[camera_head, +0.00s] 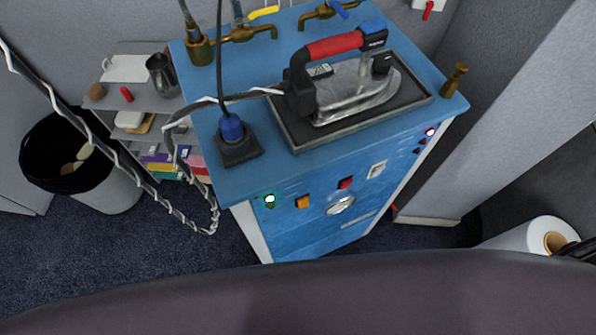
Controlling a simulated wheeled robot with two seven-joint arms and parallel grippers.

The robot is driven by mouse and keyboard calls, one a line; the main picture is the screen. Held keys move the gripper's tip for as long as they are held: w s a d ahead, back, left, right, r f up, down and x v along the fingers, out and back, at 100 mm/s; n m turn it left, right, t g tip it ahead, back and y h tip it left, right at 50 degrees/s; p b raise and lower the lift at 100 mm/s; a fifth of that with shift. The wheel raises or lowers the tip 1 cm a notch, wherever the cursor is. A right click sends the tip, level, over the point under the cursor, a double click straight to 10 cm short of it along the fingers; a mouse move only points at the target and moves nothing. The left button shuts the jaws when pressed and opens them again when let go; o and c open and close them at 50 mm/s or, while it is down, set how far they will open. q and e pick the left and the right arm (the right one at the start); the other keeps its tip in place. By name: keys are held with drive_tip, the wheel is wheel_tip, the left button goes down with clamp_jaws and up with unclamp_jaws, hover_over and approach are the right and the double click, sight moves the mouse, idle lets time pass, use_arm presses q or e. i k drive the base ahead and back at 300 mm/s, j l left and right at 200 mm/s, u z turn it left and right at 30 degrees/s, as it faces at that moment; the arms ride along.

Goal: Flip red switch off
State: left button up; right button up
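A blue ironing station (290,225) stands beyond the cloth table. Its front panel carries a red switch (345,183), seen from above at an angle, between an orange switch (302,202) and a white plate (377,169). A lit green lamp (270,199) is at the panel's left end. A lit lamp with a red rim (430,132) is at the right end, with small dark red parts (421,142) below it. I cannot tell the red switch's position. Neither gripper can be made out. A dark part at the right edge is too cut off to identify.
An iron (350,92) with a red handle rests on the station's top tray. The grey-purple cloth table (300,295) spans the front. A bin (85,165) and shelf (130,90) stand left; a hanging hose (110,150) crosses there. A white roll (515,236) is at right.

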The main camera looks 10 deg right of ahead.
sight(346, 184)
drive_tip(key=z, duration=0.75)
